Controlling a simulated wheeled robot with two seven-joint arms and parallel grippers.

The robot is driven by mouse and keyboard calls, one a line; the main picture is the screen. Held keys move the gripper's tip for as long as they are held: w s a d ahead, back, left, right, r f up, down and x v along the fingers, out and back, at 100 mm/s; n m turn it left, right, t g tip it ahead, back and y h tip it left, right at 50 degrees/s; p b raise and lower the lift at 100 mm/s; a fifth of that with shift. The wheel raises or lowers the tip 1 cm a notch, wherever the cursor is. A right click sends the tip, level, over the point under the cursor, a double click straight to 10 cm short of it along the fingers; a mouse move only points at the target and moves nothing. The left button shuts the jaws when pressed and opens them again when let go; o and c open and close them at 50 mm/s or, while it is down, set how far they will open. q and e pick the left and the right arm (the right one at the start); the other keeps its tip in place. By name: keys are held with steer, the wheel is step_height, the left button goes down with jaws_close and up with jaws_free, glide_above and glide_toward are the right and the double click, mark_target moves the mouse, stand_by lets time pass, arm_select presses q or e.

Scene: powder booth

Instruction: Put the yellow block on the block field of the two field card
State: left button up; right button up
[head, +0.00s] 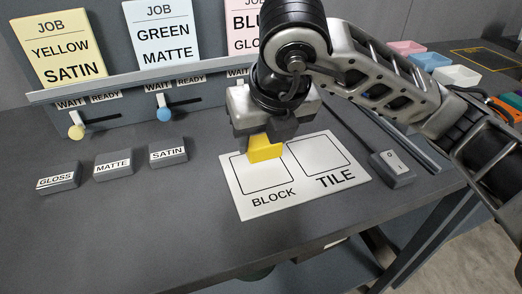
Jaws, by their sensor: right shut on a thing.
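The white two field card (290,206) lies on the grey table, with a square marked BLOCK on its left and a square marked TILE on its right. My right gripper (266,138) points down over the far edge of the card and is shut on the yellow block (265,152). The block shows just below the fingers, over the far right part of the block field (262,178). I cannot tell whether the block touches the card. The block field is otherwise empty, and so is the tile field (319,157). My left gripper is not in view.
Grey blocks marked GLOSS (58,178), MATTE (113,163) and SATIN (168,153) stand left of the card. A switch box (392,168) with a cord stands to its right. Job cards and sliders line the back. Coloured trays (456,76) stand at far right.

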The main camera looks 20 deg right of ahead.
mark_target(261, 152)
steer(key=shift+s+x, duration=0.2)
steer(key=shift+x, duration=0.75)
steer(key=shift+s+x, duration=0.2)
steer(key=shift+x, duration=0.8)
steer(key=shift+a+f, duration=0.1)
steer(key=shift+f, duration=0.05)
steer(key=shift+f+b, duration=0.2)
steer(key=shift+b, duration=0.1)
steer(key=o, duration=1)
steer(key=shift+r, duration=0.15)
